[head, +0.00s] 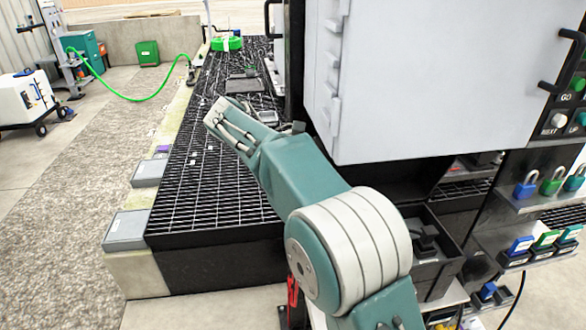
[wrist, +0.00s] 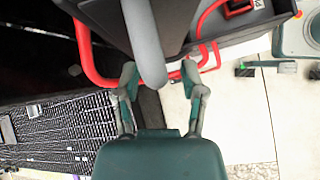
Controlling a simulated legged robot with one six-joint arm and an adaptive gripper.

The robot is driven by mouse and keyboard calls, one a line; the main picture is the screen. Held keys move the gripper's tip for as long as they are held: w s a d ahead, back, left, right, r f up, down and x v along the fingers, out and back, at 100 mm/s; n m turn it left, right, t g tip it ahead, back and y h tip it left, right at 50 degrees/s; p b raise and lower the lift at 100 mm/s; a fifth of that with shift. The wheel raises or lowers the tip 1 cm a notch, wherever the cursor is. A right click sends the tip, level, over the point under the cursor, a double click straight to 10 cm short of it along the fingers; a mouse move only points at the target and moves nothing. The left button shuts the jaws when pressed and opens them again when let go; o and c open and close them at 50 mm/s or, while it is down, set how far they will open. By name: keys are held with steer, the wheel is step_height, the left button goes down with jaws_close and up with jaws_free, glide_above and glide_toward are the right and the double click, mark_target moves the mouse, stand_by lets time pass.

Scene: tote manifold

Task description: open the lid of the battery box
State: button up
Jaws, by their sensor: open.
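My gripper (wrist: 160,78) is open in the wrist view, its two fingers apart on either side of the lower end of a grey rounded bar (wrist: 145,45). I cannot tell whether they touch it. The bar runs down the front of a dark box-like body (wrist: 100,14), which may be the battery box; its lid cannot be made out clearly. In the head view my arm reaches down in front of the black grating, and my gripper is not clearly visible there. No battery box can be named with certainty in that view.
Red tubing (wrist: 88,60) bends around the dark body in the wrist view. In the head view a large grey cabinet (head: 430,80) overhangs the right side, with a black bin (head: 432,280) below it. Black grating (head: 215,190) lies left of my arm. Pale floor (head: 200,312) is clear in front.

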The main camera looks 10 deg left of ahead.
steer(key=shift+r, duration=0.1)
steer(key=v, duration=1.2)
